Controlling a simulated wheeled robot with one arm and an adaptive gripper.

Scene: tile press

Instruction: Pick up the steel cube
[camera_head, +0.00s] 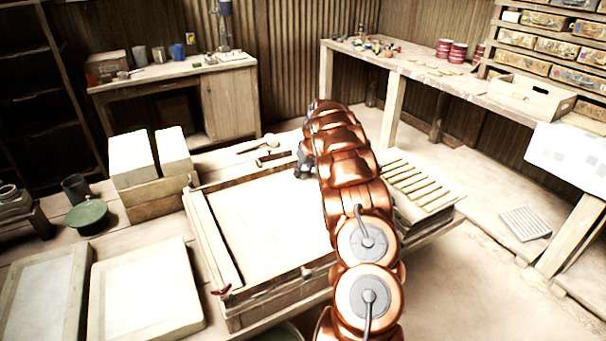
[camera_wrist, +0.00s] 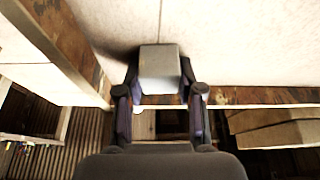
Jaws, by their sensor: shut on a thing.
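The steel cube (camera_wrist: 159,68) is a plain grey block in the wrist view, between the two fingers of my gripper (camera_wrist: 160,85). The dark fingers touch it on both sides, and the gripper is shut on it. A pale surface lies behind the cube, with a dark shadow at its left. I cannot tell whether the cube is lifted or resting. In the head view my gripper (camera_head: 303,162) shows only in part, at the far side of the low table, behind my copper arm. The cube is hidden there.
The low table (camera_head: 262,210) has raised wooden edges and a pale top. A slatted rack (camera_head: 418,188) stands at its right, and white blocks (camera_head: 132,158) at its left. A long workbench (camera_head: 420,68) runs along the back right. The floor at the lower right is clear.

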